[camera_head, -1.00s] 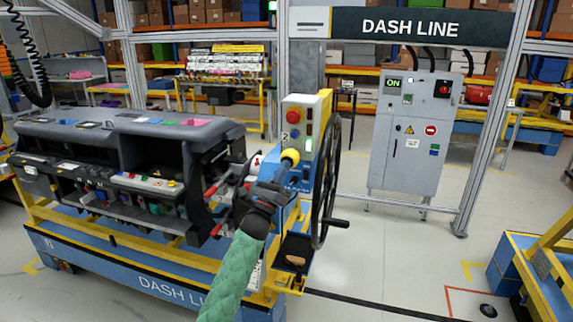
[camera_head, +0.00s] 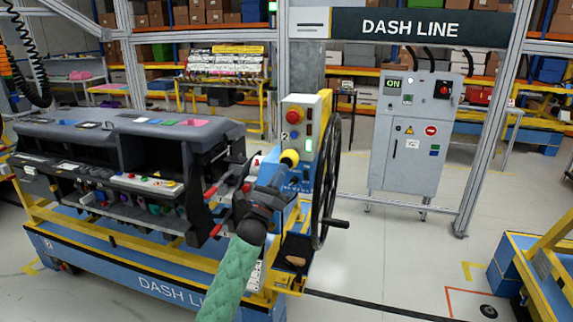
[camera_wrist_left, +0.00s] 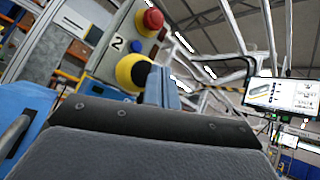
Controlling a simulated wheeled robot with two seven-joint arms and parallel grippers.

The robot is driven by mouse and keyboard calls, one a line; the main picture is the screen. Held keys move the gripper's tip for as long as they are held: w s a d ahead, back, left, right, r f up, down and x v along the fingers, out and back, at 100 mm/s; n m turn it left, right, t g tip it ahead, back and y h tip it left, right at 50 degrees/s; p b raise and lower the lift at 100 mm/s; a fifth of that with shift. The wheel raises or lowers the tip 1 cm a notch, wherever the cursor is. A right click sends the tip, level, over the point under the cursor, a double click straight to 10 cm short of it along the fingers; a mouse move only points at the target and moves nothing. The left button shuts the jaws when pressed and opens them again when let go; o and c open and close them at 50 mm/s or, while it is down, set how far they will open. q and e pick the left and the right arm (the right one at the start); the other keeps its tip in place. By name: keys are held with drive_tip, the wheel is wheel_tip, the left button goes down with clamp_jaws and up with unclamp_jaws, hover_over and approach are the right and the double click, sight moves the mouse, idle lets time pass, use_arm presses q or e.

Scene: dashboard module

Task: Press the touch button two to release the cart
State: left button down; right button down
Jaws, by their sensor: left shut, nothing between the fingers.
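Touch button two is a yellow, rounded button (camera_head: 290,158) low on the front of a pale control box (camera_head: 296,102) marked 2. In the left wrist view the yellow button (camera_wrist_left: 130,72) shows with a dark centre, below a red mushroom button (camera_wrist_left: 153,19). My left gripper (camera_head: 281,172) is shut and empty, its tips right at the yellow button. In the left wrist view its blue-grey fingers (camera_wrist_left: 163,88) overlap the button's right side. I cannot tell whether they touch it. My right gripper is not in view.
The cart (camera_head: 120,275) with the dark dashboard (camera_head: 120,130) stands at the left. A black handwheel (camera_head: 330,180) is just right of the control box. A grey cabinet (camera_head: 412,165) stands behind. The floor to the right is mostly clear.

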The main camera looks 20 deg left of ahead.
use_arm(q)
drive_tip(key=s, duration=0.4)
drive_tip(key=shift+s+a, duration=0.1)
drive_tip(key=shift+s, duration=0.2)
idle(0.6)
